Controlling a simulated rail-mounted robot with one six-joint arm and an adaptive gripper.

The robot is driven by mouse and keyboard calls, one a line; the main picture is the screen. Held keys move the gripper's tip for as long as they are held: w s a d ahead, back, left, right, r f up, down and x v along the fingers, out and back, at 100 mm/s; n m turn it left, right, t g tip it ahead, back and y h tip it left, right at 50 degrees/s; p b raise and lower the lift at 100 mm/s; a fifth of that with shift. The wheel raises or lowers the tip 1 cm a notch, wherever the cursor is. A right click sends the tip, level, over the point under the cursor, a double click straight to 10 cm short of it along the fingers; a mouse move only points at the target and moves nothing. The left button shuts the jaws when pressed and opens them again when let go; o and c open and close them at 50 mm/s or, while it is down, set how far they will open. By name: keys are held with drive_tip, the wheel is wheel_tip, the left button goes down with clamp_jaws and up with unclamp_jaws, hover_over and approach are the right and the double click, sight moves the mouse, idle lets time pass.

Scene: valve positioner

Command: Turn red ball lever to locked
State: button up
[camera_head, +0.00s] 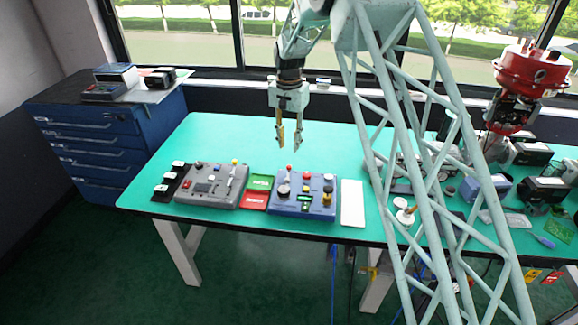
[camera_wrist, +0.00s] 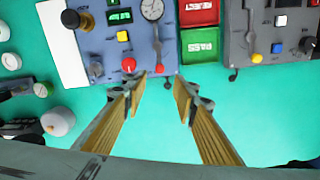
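The red ball lever (camera_head: 289,168) stands on the back edge of the blue control box (camera_head: 291,210). In the wrist view its red ball (camera_wrist: 160,68) shows at the box's near edge, just beyond and between my fingertips. My gripper (camera_head: 289,146) points down above and behind the box, its two yellowish fingers apart with nothing between them. In the wrist view the gripper (camera_wrist: 160,82) is also open, and the fingers look clear of the ball. A locked mark cannot be made out.
A red knob (camera_wrist: 128,65) sits beside the lever on the same box. Red and green trays (camera_head: 260,182) and a grey control box (camera_head: 210,187) stand to the left. A white plate (camera_head: 353,203) lies to the right. The bench behind the boxes is clear.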

sight(289, 166)
drive_tip(key=shift+f+b, duration=0.45)
drive_tip(key=shift+f, duration=5)
drive_tip(key=c, duration=0.8)
